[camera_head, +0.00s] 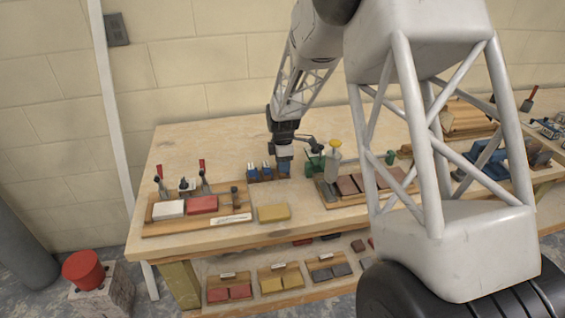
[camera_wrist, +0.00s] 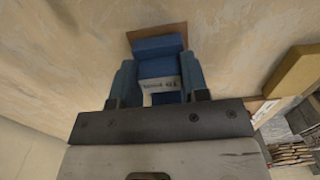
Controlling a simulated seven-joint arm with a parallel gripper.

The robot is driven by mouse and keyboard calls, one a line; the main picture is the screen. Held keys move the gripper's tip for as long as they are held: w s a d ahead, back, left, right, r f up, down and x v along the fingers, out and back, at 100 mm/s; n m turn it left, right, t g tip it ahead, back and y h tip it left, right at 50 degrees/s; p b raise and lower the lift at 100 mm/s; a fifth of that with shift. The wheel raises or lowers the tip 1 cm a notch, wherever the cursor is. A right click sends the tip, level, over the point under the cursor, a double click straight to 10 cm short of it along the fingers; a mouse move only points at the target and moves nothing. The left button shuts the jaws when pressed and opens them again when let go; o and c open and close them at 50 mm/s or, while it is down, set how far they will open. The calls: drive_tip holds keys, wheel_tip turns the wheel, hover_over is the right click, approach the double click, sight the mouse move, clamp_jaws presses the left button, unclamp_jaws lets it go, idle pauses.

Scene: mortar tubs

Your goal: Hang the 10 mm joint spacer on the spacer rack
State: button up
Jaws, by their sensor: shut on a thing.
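My gripper (camera_head: 284,158) is over the middle of the bench, at the right end of a low rack with blue pieces (camera_head: 254,174), which appears to be the spacer rack. It is shut on a blue piece (camera_head: 284,169), apparently the 10 mm joint spacer. In the wrist view, blue parts and a pale label (camera_wrist: 160,84) show between the jaw ends; the label's print is too small to read surely. A blue block (camera_wrist: 158,46) on a brown board shows just beyond. I cannot tell whether the held spacer touches the rack.
A board with clamps and white and red bricks (camera_head: 202,204) stands left. A yellow brick (camera_head: 273,213) lies in front of my gripper. The bench's back left is clear.

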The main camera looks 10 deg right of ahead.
idle(0.3)
drive_tip(key=o, duration=1)
drive_tip(key=shift+o, duration=0.3)
drive_tip(key=o, duration=0.4)
drive_tip(key=shift+r, duration=3.45)
drive_tip(key=shift+r, duration=0.1)
